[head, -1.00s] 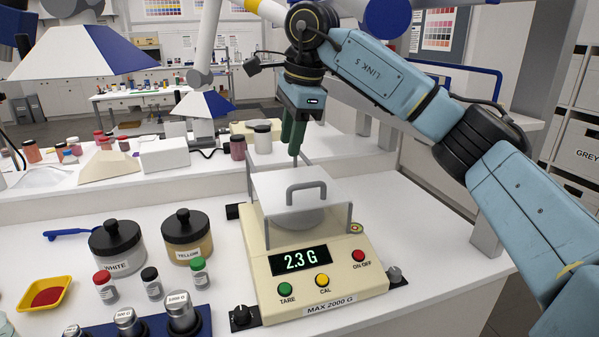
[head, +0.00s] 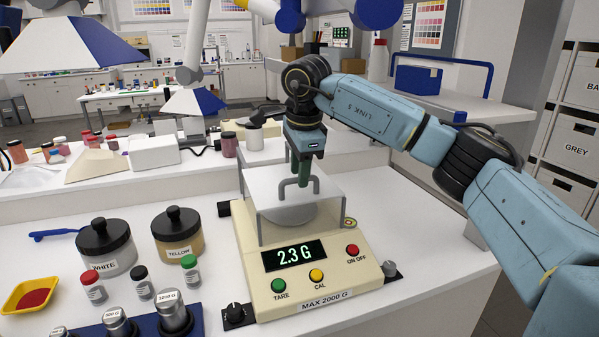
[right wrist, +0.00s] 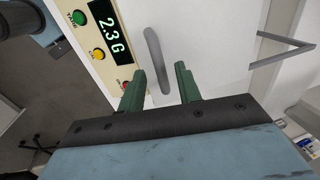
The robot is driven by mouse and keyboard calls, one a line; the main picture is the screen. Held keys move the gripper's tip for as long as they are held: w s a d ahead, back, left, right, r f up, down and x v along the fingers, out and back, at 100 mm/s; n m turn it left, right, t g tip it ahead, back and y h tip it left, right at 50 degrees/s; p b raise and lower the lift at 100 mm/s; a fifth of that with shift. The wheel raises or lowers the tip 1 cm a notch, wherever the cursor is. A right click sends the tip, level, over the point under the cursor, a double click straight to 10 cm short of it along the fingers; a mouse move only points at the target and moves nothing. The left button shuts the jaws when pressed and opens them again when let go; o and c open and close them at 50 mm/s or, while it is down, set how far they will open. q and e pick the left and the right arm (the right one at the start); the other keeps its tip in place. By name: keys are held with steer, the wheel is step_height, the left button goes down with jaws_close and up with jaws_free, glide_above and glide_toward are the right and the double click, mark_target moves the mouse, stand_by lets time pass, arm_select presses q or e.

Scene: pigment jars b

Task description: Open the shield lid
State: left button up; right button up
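The shield lid (head: 268,189) is a clear, pale flat panel on top of the shield over the cream scale (head: 331,276). It lies flat and closed. Its grey bar handle (head: 283,193) stands up from it and also shows in the right wrist view (right wrist: 154,58). My right gripper (head: 304,180) is right over the lid at the handle, pointing down. In the right wrist view its green fingers (right wrist: 160,82) are apart, with the lower end of the handle in the gap between them. I cannot tell whether either finger touches it. My left gripper is not in view.
The display (head: 294,255) reads 2.3 G. The white jar (head: 106,250), the yellow jar (head: 178,236) and small bottles stand left of the scale. Metal weights (head: 172,312) sit in a blue holder at the front. The bench right of the scale is clear.

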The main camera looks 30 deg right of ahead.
steer(key=shift+f, duration=0.3)
jaws_close()
steer(key=shift+w, duration=0.1)
